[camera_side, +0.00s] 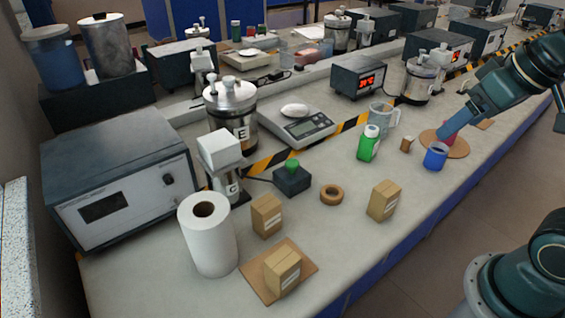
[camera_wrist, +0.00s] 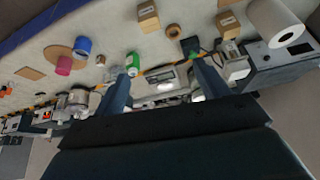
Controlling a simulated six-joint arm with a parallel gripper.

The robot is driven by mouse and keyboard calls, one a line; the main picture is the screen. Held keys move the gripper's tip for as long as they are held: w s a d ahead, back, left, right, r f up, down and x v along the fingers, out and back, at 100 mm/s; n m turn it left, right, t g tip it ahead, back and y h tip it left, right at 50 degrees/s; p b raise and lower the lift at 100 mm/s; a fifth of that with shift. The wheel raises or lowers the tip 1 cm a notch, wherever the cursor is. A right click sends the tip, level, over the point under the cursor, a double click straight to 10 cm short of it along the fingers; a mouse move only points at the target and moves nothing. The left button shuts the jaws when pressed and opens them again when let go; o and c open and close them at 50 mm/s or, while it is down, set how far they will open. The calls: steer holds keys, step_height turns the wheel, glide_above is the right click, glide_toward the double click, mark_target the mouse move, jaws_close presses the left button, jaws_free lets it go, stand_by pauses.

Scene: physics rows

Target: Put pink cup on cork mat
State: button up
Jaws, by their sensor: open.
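The pink cup (camera_side: 450,130) is partly hidden behind my gripper in the side view. It also shows in the wrist view (camera_wrist: 64,66). It appears to stand on the round brown mat (camera_side: 459,150), which looks like cork and also shows in the wrist view (camera_wrist: 54,53). My gripper (camera_side: 440,138) reaches down from the upper right beside the cup. In the wrist view its fingers (camera_wrist: 162,68) are wide apart with nothing held, and the cup lies outside them to the left.
A blue cup (camera_side: 435,156) stands at the mat's near edge. A flat brown square (camera_side: 486,124) lies to the right. Boxes and a tape ring (camera_side: 331,194) stand further left.

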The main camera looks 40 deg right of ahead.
steer(key=shift+s+a+f+n, duration=0.2)
steer(key=shift+s+a+n, duration=0.1)
steer(key=shift+s, duration=0.2)
steer(key=shift+s+a+f+n, duration=0.15)
steer(key=shift+s+a+f, duration=0.1)
steer(key=shift+s, duration=0.3)
steer(key=shift+s+a+f+n, duration=0.2)
steer(key=shift+s+a+n, duration=0.1)
steer(key=shift+s, duration=0.2)
